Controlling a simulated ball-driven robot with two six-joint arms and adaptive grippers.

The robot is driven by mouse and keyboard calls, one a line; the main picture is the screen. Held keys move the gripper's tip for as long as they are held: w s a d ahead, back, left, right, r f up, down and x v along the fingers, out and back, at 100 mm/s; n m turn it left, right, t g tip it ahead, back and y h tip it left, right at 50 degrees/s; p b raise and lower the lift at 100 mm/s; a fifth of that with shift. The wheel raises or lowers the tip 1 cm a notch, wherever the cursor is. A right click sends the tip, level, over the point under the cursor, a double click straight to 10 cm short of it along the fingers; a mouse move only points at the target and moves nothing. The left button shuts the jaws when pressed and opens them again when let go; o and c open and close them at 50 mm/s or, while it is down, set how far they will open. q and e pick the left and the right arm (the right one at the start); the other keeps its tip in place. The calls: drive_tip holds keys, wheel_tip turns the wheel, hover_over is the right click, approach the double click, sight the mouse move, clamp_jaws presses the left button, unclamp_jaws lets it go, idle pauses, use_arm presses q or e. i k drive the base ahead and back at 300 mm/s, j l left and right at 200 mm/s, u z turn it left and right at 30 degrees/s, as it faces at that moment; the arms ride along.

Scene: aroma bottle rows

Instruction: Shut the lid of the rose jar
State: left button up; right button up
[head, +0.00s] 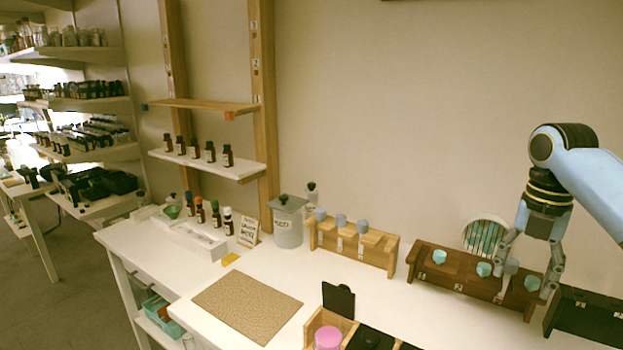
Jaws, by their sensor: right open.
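A jar with a round pink top (328,338) sits in a light wooden box (312,325) at the bottom edge, partly cut off by the frame. A black flap (338,299) stands upright behind it; I cannot tell whether it is this jar's lid. No readable label names the rose jar. My right gripper (524,292) is open at the right, pointing down, with its fingers over the right end of a dark wooden rack (452,280). A teal stopper (532,283) shows between the fingers; contact cannot be judged. My left gripper is not in view.
Beside the pink top lie black parts (368,338). A light wooden rack (352,245) with blue-topped bottles and a grey lidded canister (288,222) stand at the back. A black rack (588,315) is at the right. A brown mat (247,305) lies bare at the left.

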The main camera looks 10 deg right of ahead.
sight(340, 301)
drive_tip(key=k+j, duration=0.7)
drive_tip(key=j, duration=0.2)
